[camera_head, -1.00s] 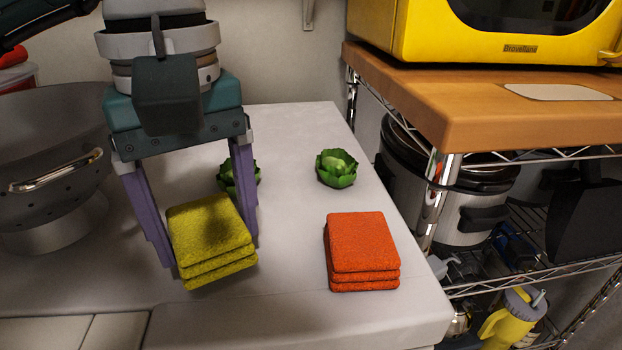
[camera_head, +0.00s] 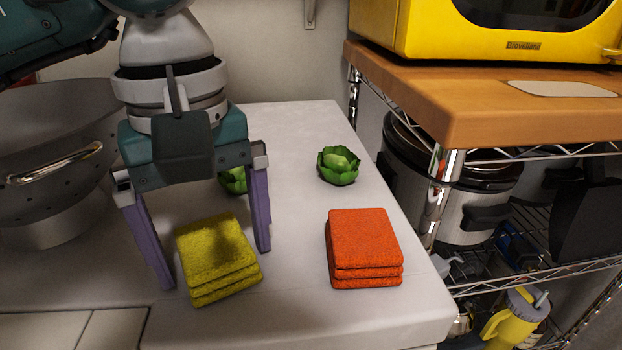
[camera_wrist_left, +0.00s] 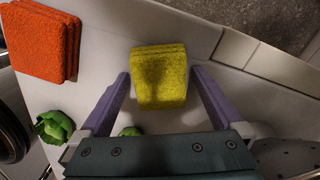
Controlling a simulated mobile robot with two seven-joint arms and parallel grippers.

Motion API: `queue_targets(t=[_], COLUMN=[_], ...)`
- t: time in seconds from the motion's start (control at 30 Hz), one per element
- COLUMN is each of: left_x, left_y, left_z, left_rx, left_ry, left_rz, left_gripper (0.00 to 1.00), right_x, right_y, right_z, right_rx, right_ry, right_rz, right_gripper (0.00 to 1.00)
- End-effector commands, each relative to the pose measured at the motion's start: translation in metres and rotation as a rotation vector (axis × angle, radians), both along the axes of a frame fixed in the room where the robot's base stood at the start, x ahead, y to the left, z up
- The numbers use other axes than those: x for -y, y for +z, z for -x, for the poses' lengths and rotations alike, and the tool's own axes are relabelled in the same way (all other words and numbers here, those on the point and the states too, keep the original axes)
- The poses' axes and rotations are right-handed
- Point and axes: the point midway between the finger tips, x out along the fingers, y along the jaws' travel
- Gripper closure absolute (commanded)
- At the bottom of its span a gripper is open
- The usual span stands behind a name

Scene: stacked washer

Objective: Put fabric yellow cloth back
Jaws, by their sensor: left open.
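A folded yellow cloth stack (camera_head: 217,258) lies on the light grey counter, near its front edge. My left gripper (camera_head: 217,268) is open, with its purple fingers on either side of the yellow cloth. In the left wrist view the yellow cloth (camera_wrist_left: 159,78) sits between the two spread fingertips (camera_wrist_left: 160,72), with a gap visible beside it. The cloth rests on the counter and is not gripped. My right gripper is not in view.
A folded orange cloth stack (camera_head: 364,248) lies to the right on the counter (camera_head: 300,130). A green lettuce-like item (camera_head: 339,165) stands behind it, and another (camera_head: 232,181) is partly hidden behind my gripper. A metal colander (camera_head: 45,160) stands left. A wooden-topped shelf (camera_head: 480,110) stands right.

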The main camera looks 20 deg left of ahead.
Motion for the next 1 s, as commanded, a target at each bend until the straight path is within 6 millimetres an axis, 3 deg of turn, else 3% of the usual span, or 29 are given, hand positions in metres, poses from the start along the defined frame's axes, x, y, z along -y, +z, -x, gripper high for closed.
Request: queue_targets(t=[0.17,0.5,0.67,1.0], left_x=[0.000,0.000,0.000,0.000], left_y=[0.011,0.085,0.113,0.124], left_z=[-0.001,-0.002,-0.001,0.000], left_rx=[0.003,0.006,0.006,0.000], left_ry=[0.000,0.000,0.001,0.000], left_rz=[0.001,0.000,-0.001,0.000], left_gripper=[0.00,0.00,0.00,0.00], right_x=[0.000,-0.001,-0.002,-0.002], right_y=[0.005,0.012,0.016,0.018], right_z=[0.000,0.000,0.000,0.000], right_rx=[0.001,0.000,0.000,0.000], right_ry=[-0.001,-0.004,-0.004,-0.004], right_rz=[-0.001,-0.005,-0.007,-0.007], right_gripper=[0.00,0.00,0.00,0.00])
